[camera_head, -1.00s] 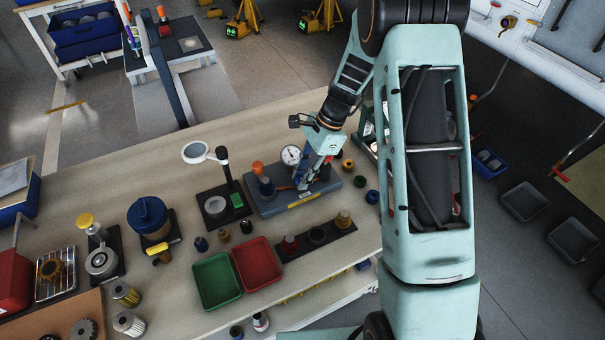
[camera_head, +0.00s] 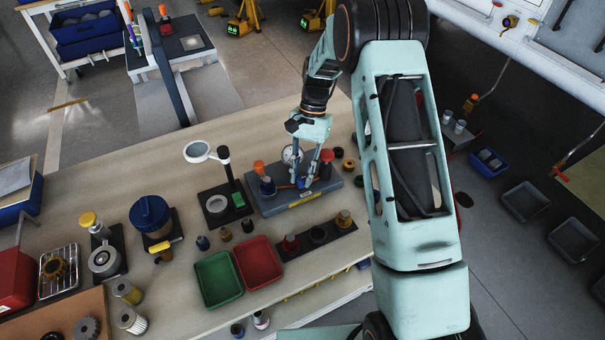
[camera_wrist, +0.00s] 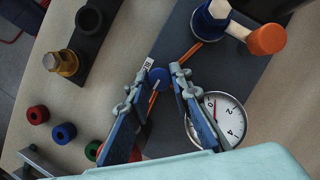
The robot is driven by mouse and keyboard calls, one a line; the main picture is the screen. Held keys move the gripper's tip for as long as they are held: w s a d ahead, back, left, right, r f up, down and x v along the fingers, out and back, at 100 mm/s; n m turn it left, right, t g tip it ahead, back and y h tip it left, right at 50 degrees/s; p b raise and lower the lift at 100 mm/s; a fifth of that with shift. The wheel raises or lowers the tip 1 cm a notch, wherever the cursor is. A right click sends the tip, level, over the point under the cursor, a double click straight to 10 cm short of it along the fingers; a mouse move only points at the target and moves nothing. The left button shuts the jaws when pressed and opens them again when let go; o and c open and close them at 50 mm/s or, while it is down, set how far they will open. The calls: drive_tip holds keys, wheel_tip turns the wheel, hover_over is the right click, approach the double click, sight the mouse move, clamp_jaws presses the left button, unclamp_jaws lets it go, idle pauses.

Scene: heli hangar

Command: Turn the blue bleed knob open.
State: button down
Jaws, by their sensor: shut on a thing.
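The blue bleed knob (camera_wrist: 158,77) is a small round knob with a light pointer line, on a dark grey fixture block (camera_wrist: 245,75). My gripper (camera_wrist: 160,74) has one fingertip on each side of the knob and is shut on it. In the head view my gripper (camera_head: 302,184) reaches down onto the grey block (camera_head: 280,207), and the fingers mostly hide the knob. The white dial gauge (camera_wrist: 215,118) stands beside the right finger.
A magnifier stand (camera_head: 215,203) is left of the block. Green (camera_head: 218,280) and red (camera_head: 258,262) trays and a black strip with fittings (camera_head: 335,235) lie in front. Loose coloured rings (camera_wrist: 38,115) lie off the block's end. A red-topped part (camera_head: 327,157) stands close to my gripper.

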drive_tip(key=shift+n, duration=0.4)
drive_tip(key=c, duration=1.7)
unclamp_jaws()
drive_tip(key=shift+c, duration=0.2)
drive_tip(key=shift+w+r, duration=0.1)
drive_tip(key=v, duration=1.1)
drive_tip(key=shift+r, duration=0.4)
drive_tip(key=shift+w+a, duration=0.1)
drive_tip(key=shift+w, duration=0.05)
